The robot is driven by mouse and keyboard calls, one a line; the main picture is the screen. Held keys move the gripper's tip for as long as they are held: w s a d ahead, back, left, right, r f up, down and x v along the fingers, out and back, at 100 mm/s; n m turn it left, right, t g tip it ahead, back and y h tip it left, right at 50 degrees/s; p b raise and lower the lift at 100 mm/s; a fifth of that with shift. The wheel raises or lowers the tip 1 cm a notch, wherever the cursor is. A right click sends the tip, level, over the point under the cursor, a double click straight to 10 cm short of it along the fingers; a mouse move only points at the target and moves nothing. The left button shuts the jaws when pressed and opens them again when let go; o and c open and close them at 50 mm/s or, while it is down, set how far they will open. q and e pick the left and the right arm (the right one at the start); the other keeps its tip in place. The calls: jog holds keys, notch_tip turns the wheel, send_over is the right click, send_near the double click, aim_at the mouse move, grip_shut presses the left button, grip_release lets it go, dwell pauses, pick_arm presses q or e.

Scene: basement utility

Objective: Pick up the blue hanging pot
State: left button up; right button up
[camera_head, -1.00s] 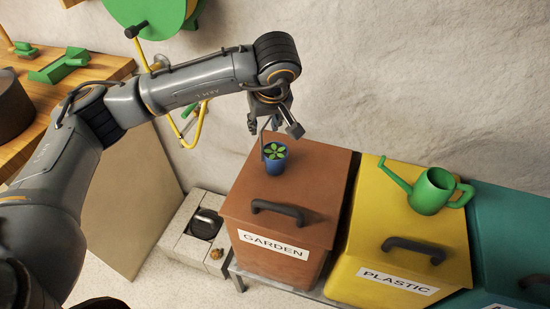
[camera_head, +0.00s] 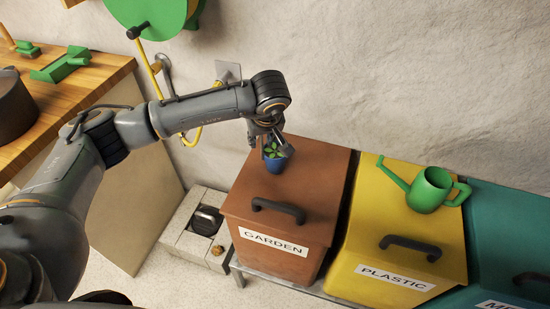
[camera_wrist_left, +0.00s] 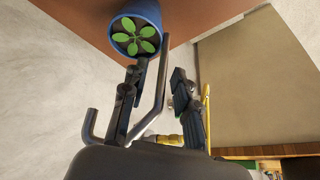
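The blue hanging pot (camera_head: 276,166) stands on the back part of the brown GARDEN bin's lid (camera_head: 316,165). It holds a small green-leaved plant and also shows at the top of the left wrist view (camera_wrist_left: 150,9). Its grey metal hanger (camera_wrist_left: 162,75) runs down from the pot and ends in a hook at the left. My left gripper (camera_head: 275,143) is just above the pot and partly covers it. In the left wrist view its fingers (camera_wrist_left: 158,80) are apart, with the hanger's straight part between them. I cannot tell whether a finger touches the hanger. My right gripper is not in view.
The yellow PLASTIC bin (camera_head: 371,216) stands right of the brown bin and carries a green watering can (camera_head: 428,192). A teal bin (camera_head: 505,235) is at the far right. The wall (camera_head: 400,70) is close behind. A wooden workbench (camera_head: 65,105) is at the left.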

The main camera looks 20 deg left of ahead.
pick_arm(q)
grip_shut()
jog(key=shift+r, duration=0.15)
